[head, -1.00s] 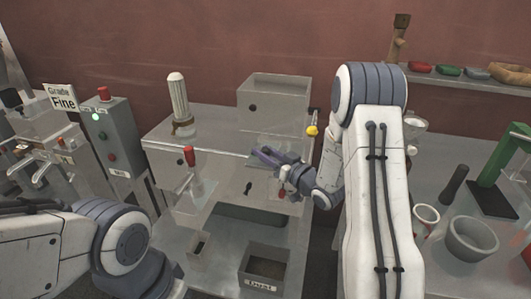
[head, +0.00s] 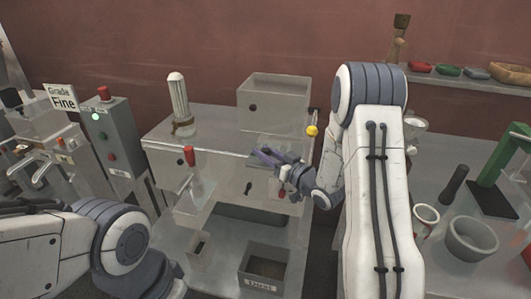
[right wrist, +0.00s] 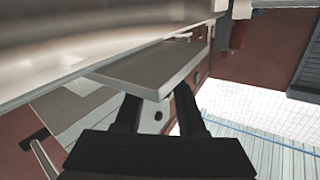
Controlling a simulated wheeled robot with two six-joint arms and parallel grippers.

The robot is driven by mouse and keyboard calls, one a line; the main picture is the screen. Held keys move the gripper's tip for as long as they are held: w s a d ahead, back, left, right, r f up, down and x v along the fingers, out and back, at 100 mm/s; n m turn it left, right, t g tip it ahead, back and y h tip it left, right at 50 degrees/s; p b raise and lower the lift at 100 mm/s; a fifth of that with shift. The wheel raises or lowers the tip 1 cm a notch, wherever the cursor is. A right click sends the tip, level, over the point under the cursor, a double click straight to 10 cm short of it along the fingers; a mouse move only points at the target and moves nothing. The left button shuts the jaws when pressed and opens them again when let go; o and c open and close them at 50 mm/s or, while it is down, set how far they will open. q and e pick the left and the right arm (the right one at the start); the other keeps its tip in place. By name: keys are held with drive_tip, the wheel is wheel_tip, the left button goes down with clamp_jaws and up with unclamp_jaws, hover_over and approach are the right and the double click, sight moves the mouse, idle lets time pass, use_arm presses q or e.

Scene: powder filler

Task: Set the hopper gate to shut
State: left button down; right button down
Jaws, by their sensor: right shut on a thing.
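The hopper (head: 272,108) is a grey open box at the back of the filling machine. My right gripper (head: 262,156) reaches in from the right just below the hopper, beside the machine's clear upper section. In the right wrist view its two dark fingers (right wrist: 158,108) are at a flat grey plate (right wrist: 150,68) under a large pale metal surface. The plate looks like the gate, and its near edge lies at the fingertips. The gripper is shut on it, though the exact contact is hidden. My left gripper is out of view; only its arm shows at lower left.
A yellow knob (head: 312,131) is right of the hopper, close to my right arm. A labelled open bin (head: 265,262) sits below. Cups and a green stand (head: 502,155) are right.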

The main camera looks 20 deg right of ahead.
sight(269, 145)
drive_tip(key=shift+w+d, duration=0.1)
drive_tip(key=w+d, duration=0.1)
drive_tip(key=w, duration=0.1)
drive_tip(key=shift+w+d, duration=0.3)
drive_tip(key=shift+d, duration=0.1)
drive_tip(key=shift+w+d+r, duration=0.1)
drive_tip(key=c, duration=0.5)
unclamp_jaws()
drive_tip(key=b+v, duration=0.2)
drive_tip(key=v, duration=0.8)
drive_tip(key=shift+s, duration=0.2)
